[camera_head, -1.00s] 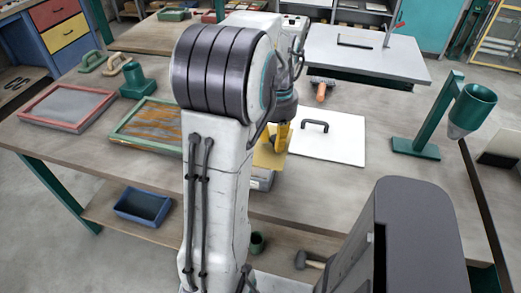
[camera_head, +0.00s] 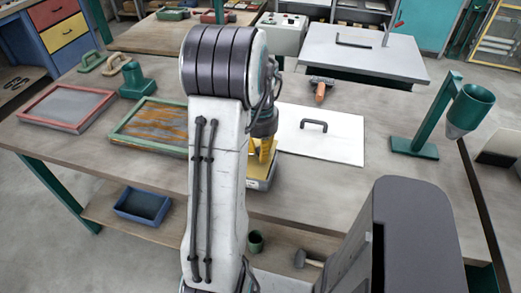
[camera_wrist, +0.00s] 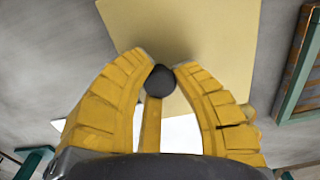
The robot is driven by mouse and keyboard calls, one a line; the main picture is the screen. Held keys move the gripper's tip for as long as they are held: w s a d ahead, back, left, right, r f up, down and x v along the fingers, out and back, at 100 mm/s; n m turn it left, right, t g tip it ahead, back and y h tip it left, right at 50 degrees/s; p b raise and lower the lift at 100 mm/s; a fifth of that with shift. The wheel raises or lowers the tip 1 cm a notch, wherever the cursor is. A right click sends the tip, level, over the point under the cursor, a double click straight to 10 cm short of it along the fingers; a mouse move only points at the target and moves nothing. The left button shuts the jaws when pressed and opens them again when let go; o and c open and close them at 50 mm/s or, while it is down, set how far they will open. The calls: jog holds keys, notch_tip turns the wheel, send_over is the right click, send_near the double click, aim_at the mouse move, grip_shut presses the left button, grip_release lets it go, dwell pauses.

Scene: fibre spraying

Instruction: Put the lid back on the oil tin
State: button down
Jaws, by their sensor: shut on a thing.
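My gripper (camera_head: 265,151), with yellow fingers, is at the front of the table, partly behind my arm. In the wrist view my gripper (camera_wrist: 161,68) is shut on the dark round knob of the lid (camera_wrist: 200,30), a flat pale yellow plate. My arm hides the tin's left part. I cannot tell whether the lid rests on the tin or hangs just above it.
A white board (camera_head: 340,140) with a dark handle lies right of the gripper. A green-framed screen (camera_head: 150,132) lies to the left, and a green funnel stand (camera_head: 415,148) stands at the right. The table's front edge is close to the tin.

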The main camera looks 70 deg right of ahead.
jog(key=shift+f+b, duration=0.55)
jog(key=shift+f, duration=0.05)
jog(key=c, duration=1.1)
grip_release()
jog(key=shift+o, duration=0.2)
notch_tip(320, 180, up, 13)
jog(key=p, duration=0.2)
jog(key=shift+r, duration=0.15)
